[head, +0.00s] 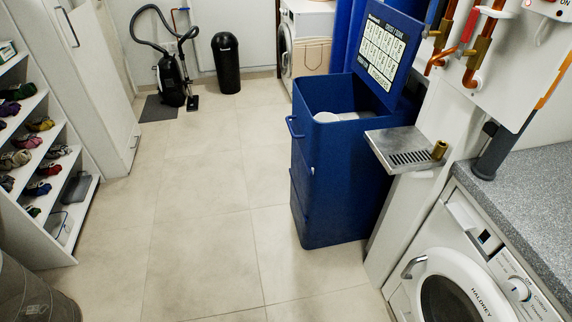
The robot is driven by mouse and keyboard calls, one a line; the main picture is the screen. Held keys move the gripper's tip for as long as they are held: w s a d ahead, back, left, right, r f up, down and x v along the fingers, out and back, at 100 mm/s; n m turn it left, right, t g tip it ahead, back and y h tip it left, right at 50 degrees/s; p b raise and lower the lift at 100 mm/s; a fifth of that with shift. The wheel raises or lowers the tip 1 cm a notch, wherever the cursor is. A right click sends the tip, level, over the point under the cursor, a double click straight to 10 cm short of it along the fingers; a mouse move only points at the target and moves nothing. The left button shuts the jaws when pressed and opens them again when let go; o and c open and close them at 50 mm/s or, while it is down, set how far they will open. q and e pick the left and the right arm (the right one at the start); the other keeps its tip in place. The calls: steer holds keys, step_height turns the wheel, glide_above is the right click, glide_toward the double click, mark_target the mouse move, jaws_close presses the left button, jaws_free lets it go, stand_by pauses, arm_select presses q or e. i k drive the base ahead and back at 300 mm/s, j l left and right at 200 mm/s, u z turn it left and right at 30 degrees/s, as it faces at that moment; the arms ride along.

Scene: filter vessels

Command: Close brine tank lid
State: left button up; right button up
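The brine tank (335,185) is a tall blue bin standing on the tiled floor right of centre in the head view. Its lid (381,48) is open, tilted up at the back right, with a printed label panel on its face. White contents show inside the open top. A blue handle (293,127) sticks out on its left side. Neither of my grippers is in view.
A metal drip tray (403,149) juts from the wall close to the tank's right side. A washing machine (462,280) under a grey worktop (525,190) stands at the front right. The floor (190,220) between is clear.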

mark_target(388, 41)
steer(key=i+j+z, duration=0.1)
steer(key=i+j, duration=0.5)
steer(key=i, duration=0.25)
steer(key=z, duration=0.05)
